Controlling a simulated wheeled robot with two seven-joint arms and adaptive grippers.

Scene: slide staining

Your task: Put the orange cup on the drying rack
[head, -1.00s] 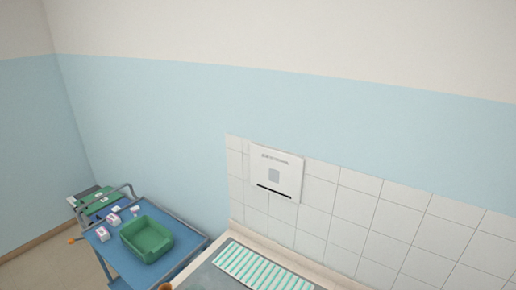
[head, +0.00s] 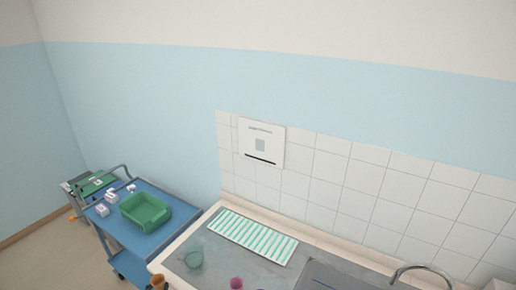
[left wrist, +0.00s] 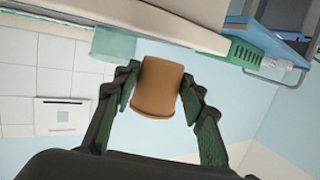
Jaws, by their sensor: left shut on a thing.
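The orange cup (left wrist: 158,88) is between the two dark fingers of my left gripper (left wrist: 157,95) in the left wrist view, and the gripper is shut on it. In the head view the cup (head: 158,281) shows at the bottom edge, by the counter's left front corner; little of the gripper shows there. A flat green-and-white slatted piece (head: 252,237), which looks like the drying rack, lies on the counter along the tiled wall, behind and right of the cup. Nothing stands on it. My right gripper is not in view.
A clear greenish beaker (head: 193,260) stands on the counter between cup and slatted piece. A pink item (head: 236,283) is at the bottom edge. A sink (head: 325,275) with a tap (head: 424,268) is to the right. A blue cart (head: 180,225) with a green bin (head: 146,224) stands left.

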